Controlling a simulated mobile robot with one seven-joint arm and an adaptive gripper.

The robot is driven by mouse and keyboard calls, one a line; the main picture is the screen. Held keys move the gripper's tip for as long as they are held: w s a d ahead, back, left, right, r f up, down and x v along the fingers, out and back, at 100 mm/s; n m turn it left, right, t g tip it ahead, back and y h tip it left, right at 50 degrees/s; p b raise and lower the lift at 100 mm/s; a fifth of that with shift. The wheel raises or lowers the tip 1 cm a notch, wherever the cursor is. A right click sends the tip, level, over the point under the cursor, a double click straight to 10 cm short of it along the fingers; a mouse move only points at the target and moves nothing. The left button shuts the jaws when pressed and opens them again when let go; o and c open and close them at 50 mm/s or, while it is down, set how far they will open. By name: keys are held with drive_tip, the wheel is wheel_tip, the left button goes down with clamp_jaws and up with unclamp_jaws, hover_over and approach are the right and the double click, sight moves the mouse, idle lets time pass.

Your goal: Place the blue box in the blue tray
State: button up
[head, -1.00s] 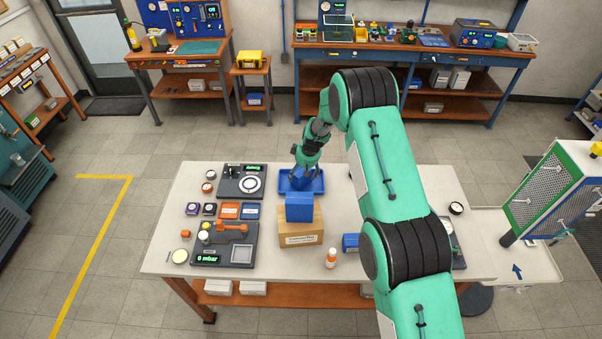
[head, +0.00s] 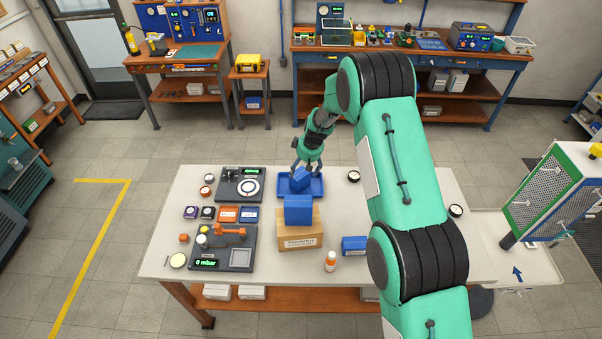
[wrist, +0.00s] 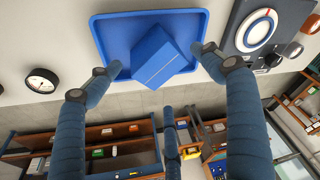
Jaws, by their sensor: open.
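A blue box (head: 301,181) is in the blue tray (head: 318,187) near the back middle of the bench. In the wrist view my gripper (wrist: 156,60) has one finger on each side of the box, with visible gaps.
Another small blue box (head: 353,245) lies right of the carton, near an orange-and-white bottle (head: 330,261). Test devices (head: 223,247) and small coloured trays stand on the left of the bench. A round gauge (head: 353,176) is right of the tray.

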drive_tip(key=shift+b+v, duration=0.3)
drive_tip(key=shift+v, duration=2.45)
drive_tip(key=shift+r, duration=0.1)
drive_tip(key=s+d+r+m+t, duration=0.1)
drive_tip(key=s+d+r, duration=0.3)
drive_tip(key=s+r, duration=0.5)
drive_tip(key=s+d+r+m, duration=0.1)
drive_tip(key=s+d+r, duration=0.35)
drive_tip(key=r, duration=0.95)
drive_tip(key=s+d+r+m+t, duration=0.1)
drive_tip(key=s+d+r+m, duration=0.15)
drive_tip(key=s+r, duration=0.7)
drive_tip(key=s+d+r+m+h, duration=0.1)
drive_tip(key=s+d+r, duration=0.25)
drive_tip(key=s, duration=0.35)
drive_tip(key=s+d+r, duration=0.2)
drive_tip(key=s+r, duration=0.3)
drive_tip(key=s, duration=0.1)
drive_tip(key=s+d+m+t+h, duration=0.1)
drive_tip(key=s+d+m, duration=0.2)
drive_tip(key=s, duration=1.6)
drive_tip(key=shift+d, duration=0.65)
drive_tip(key=shift+s+f, duration=0.1)
drive_tip(key=shift+f, duration=0.05)
